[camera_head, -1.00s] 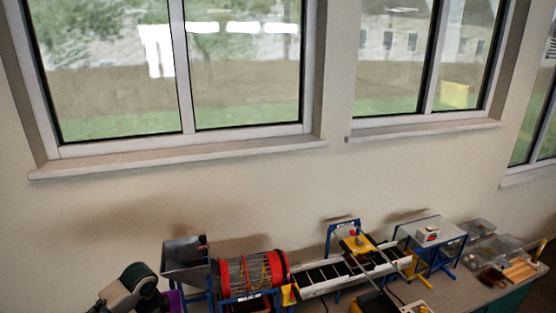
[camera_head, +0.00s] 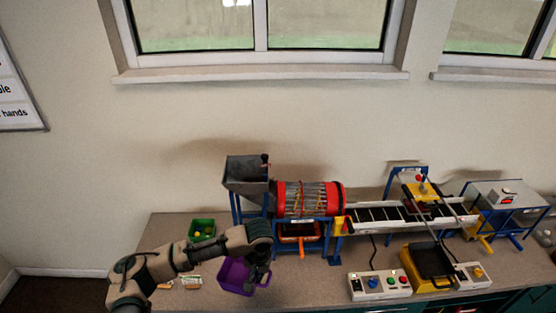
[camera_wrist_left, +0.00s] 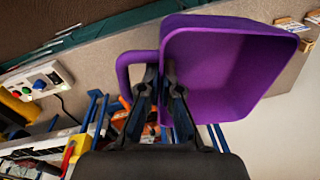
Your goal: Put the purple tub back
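The purple tub (camera_head: 233,274) is near the front of the grey table, below the hopper in the head view. It fills the upper middle of the left wrist view (camera_wrist_left: 215,70), its empty inside turned to the camera and its handle at the left. My left gripper (camera_head: 258,276) is at the tub's handle side. In the wrist view its fingers (camera_wrist_left: 161,80) are close together, with a purple edge between them, so it looks shut on the tub. The tub's underside is hidden, and I cannot tell whether it touches the table. My right gripper is not in view.
A green tub (camera_head: 202,228) with small items stands at the back left. The grey hopper (camera_head: 247,172), red-ended drum (camera_head: 308,198) and conveyor (camera_head: 395,214) line the back. An orange bin (camera_head: 299,231) sits under the drum. A control box (camera_head: 380,285) stands at the right. Small cards (camera_head: 192,282) lie left of the tub.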

